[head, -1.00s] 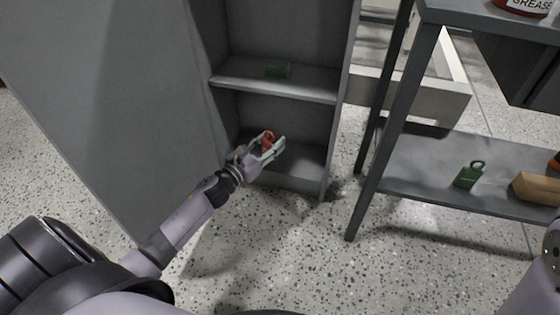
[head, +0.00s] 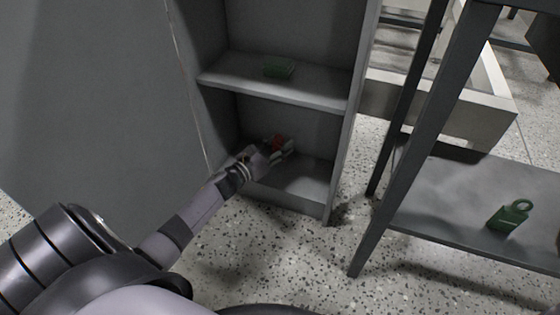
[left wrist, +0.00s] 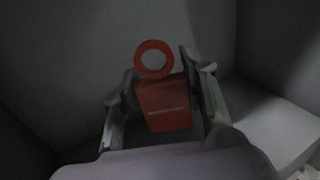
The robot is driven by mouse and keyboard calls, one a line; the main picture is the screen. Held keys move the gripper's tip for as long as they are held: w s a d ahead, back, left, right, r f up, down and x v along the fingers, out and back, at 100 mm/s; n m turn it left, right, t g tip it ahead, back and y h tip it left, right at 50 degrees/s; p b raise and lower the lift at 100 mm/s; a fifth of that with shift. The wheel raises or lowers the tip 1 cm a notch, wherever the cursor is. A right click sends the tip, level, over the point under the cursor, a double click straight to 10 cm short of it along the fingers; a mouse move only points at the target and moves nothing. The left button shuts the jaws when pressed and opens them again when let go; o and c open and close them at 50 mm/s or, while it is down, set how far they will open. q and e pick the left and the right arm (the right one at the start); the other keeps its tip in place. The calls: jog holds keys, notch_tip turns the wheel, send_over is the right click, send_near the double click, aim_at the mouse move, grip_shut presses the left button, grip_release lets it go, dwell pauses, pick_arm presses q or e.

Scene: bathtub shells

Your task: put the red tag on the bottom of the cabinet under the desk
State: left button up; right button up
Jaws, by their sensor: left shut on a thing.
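The red tag (left wrist: 165,105) has a ring at its top and is held between the two fingers of my left gripper (left wrist: 165,95) in the left wrist view. In the head view the left gripper (head: 285,150) is inside the lowest compartment of the grey cabinet (head: 275,97), above its bottom panel (head: 300,186). The red tag also shows there as a small red patch (head: 277,142), partly hidden by the fingers. I cannot tell whether the tag touches the bottom panel. My right gripper is out of view.
A green item (head: 279,68) lies on the cabinet's middle shelf (head: 290,92). To the right, a dark metal table (head: 440,200) has a green tag (head: 508,215) on its lower shelf. Its leg stands near the cabinet's right wall. Speckled floor lies open in front.

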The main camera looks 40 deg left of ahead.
pick_arm(q)
notch_tip(320, 180, down, 4)
jog(key=b, duration=0.2)
jog(key=shift+f+b, duration=0.2)
jog(key=shift+b, duration=0.2)
jog(key=shift+r, duration=0.15)
jog(key=o, duration=0.9)
jog(key=shift+o, duration=0.2)
jog(key=shift+r, duration=0.1)
jog(key=s+a+p, duration=0.1)
jog(key=s+p, duration=0.4)
jog(key=s, duration=0.7)
jog(key=shift+a, duration=0.4)
